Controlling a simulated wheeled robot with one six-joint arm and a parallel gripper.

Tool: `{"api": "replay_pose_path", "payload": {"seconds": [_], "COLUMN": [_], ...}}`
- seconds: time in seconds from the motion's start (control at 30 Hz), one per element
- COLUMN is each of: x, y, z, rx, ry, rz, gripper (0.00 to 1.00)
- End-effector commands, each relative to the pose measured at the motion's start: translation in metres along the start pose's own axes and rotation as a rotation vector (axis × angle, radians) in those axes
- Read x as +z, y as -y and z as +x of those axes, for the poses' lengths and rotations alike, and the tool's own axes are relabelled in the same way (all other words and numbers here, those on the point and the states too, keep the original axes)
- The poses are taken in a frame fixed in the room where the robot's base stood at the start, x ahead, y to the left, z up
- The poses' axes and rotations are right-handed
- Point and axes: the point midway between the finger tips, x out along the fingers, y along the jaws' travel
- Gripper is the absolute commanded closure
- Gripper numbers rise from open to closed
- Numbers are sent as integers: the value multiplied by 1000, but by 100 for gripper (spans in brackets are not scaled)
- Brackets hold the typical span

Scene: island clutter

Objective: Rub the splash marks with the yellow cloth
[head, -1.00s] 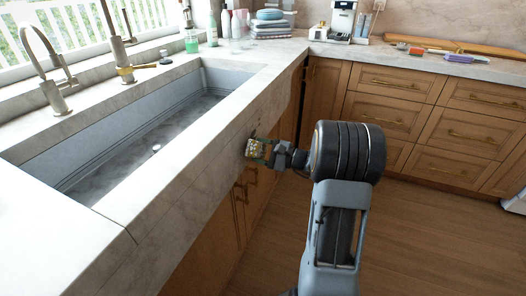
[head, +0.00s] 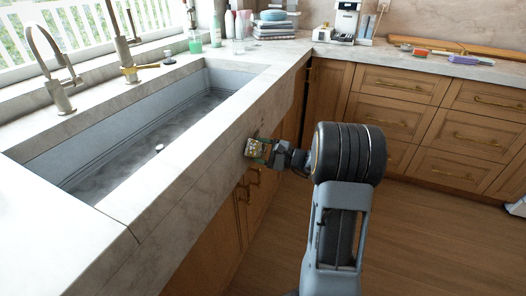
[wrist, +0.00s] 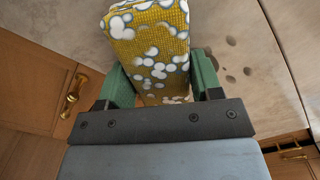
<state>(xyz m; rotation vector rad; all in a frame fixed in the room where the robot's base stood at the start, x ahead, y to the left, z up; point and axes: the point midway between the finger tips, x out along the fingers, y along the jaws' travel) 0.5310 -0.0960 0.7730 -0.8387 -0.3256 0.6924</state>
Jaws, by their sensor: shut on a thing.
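My gripper (wrist: 161,92) is shut on the yellow cloth (wrist: 148,40), a folded pad with white round patches, in the wrist view. In the head view the cloth (head: 252,148) is small at the tip of my gripper (head: 262,150), against or very close to the front face of the stone counter. Whether it touches the stone, I cannot tell. Several dark splash marks (wrist: 231,77) show on the stone to the right of the cloth in the wrist view. The cloth may hide other marks.
The sink (head: 150,130) is sunk into the counter at left, with taps (head: 60,85) behind it. Wooden cabinets (head: 395,85) stand below the counter and at right. Bottles (head: 215,28) and folded towels (head: 273,28) sit at the back.

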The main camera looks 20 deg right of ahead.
Motion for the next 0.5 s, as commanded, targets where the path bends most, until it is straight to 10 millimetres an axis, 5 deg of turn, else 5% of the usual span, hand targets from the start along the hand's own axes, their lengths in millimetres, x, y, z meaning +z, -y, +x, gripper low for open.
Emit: {"api": "replay_pose_path", "payload": {"seconds": [0.5], "x": [-4], "y": [3], "z": [6], "rx": [0], "ry": [0], "rz": [0], "gripper": [60]}}
